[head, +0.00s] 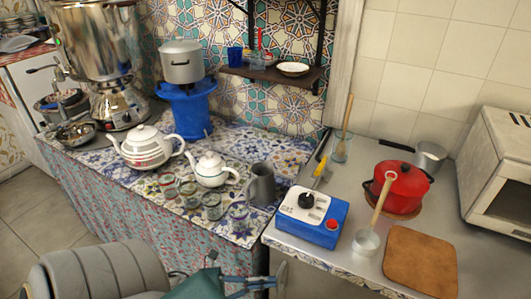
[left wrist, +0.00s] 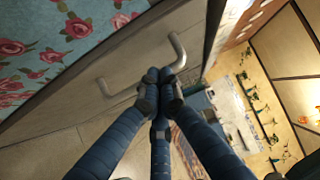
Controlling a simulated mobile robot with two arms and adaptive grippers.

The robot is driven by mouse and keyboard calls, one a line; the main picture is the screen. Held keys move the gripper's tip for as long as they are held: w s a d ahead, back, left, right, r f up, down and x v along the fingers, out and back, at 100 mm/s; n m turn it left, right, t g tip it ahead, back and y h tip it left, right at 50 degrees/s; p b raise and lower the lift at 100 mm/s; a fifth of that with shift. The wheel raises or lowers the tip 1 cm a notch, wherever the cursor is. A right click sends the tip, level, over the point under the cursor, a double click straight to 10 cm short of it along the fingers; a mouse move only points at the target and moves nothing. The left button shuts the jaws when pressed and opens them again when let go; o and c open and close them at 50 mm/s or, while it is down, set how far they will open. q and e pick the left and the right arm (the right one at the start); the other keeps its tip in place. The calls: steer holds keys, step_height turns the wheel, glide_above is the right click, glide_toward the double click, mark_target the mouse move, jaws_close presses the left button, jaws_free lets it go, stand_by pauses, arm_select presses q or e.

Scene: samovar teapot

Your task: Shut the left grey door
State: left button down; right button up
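The grey door (left wrist: 130,52) shows in the left wrist view as a plain slanting panel with a curved metal bar handle (left wrist: 181,52). My left gripper (left wrist: 159,80) has its blue fingers drawn together at the middle of this handle. They appear closed on the bar, and the fingertips hide that stretch of it. In the head view my left gripper (head: 248,284) is low, at the bottom edge, below the front of the grey counter (head: 480,262). The door is mostly out of that view, so how far open it stands cannot be told. My right gripper is not visible.
The patterned table (head: 110,160) holds a white teapot (head: 146,148), a smaller one (head: 211,169), several glasses and a samovar (head: 98,40). The counter holds a blue-white box (head: 312,215), a red pot (head: 401,187) and a cutting board (head: 420,260). Flowered cloth (left wrist: 60,35) lies beside the door.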

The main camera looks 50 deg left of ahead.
arm_select(q)
steer(key=shift+w+r, duration=0.25)
steer(key=shift+w, duration=0.05)
steer(key=v, duration=1.3)
step_height(320, 180, down, 26)
steer(key=n+g+y, duration=0.3)
steer(key=n+y, duration=0.7)
steer(key=n, duration=0.4)
steer(key=s+d+f+n+g, duration=0.9)
steer(key=s+d+f+g, duration=0.1)
steer(key=s+d+f, duration=0.6)
steer(key=shift+s+y, duration=0.4)
